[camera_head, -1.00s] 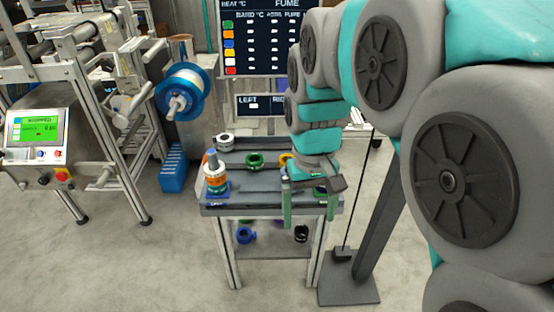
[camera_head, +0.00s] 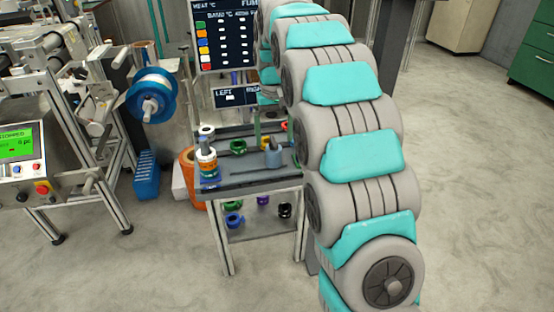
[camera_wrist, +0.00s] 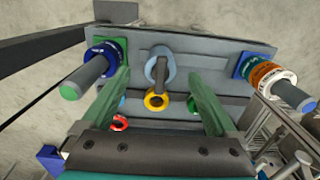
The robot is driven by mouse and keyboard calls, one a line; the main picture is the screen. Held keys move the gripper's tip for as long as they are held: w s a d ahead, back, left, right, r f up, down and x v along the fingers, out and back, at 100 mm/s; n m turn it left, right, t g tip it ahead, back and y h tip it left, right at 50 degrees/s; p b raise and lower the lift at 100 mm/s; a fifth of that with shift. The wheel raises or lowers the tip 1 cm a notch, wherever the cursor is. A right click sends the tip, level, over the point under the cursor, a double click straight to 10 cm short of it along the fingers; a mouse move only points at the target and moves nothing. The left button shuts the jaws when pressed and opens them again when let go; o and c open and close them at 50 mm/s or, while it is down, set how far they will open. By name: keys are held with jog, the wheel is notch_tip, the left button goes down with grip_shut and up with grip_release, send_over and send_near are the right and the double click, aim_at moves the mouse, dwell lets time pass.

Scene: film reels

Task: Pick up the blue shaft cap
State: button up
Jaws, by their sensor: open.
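A blue cap (camera_wrist: 307,105) tops the stacked shaft at the right of the wrist view. In the head view one green finger (camera_head: 257,128) shows; my arm hides the rest.
The grey table (camera_head: 240,187) carries a green ring (camera_head: 238,146) and, in the wrist view, a yellow ring (camera_wrist: 157,101) and a green-capped shaft (camera_wrist: 84,78) with a blue ring. Loose parts lie on the lower shelf. A machine with a blue reel (camera_head: 151,95) stands left.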

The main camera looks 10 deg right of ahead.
aim_at(274, 155)
jog(key=shift+w+f+p, duration=0.15)
jog(key=shift+f+p, duration=0.3)
jog(key=shift+f, duration=3.4)
jog(key=shift+c, duration=0.3)
grip_shut()
